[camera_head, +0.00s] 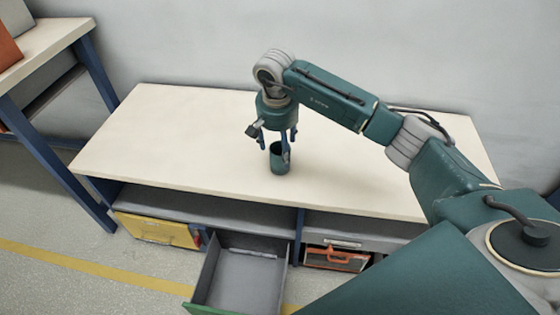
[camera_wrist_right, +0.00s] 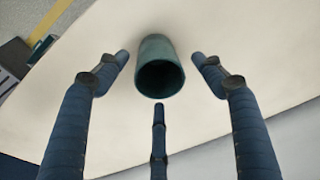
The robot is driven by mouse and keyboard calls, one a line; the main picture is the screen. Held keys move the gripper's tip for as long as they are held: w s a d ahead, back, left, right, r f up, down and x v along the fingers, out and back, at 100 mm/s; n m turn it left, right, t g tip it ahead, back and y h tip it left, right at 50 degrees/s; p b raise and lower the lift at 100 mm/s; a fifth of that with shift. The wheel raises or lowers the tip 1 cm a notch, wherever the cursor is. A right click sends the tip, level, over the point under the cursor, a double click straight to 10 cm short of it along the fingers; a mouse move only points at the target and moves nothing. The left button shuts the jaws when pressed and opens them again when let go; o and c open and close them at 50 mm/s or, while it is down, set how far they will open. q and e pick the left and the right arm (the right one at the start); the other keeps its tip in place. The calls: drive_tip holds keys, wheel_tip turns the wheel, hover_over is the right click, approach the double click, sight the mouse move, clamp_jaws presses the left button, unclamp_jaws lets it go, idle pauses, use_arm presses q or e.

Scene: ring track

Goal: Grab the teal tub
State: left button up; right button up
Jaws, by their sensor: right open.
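The teal tub (camera_head: 279,160) stands upright on the cream bench top, near the middle. It is a small open-topped cylinder. In the right wrist view the tub (camera_wrist_right: 158,60) shows its dark open mouth, with the blue fingers spread around it. My right gripper (camera_head: 277,142) points down just above and around the tub, open and holding nothing. In the right wrist view the right gripper (camera_wrist_right: 160,75) has two fingers on either side and one below the tub, with gaps showing. My left gripper is not in view.
The bench top (camera_head: 160,135) is otherwise clear. Another table (camera_head: 45,42) stands at the left. A wall is behind.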

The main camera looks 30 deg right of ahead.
drive_tip(key=shift+w+f, duration=0.1)
drive_tip(key=shift+f, duration=0.55)
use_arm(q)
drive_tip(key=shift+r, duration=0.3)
use_arm(e)
drive_tip(key=c, duration=1.3)
drive_tip(key=shift+r, duration=0.15)
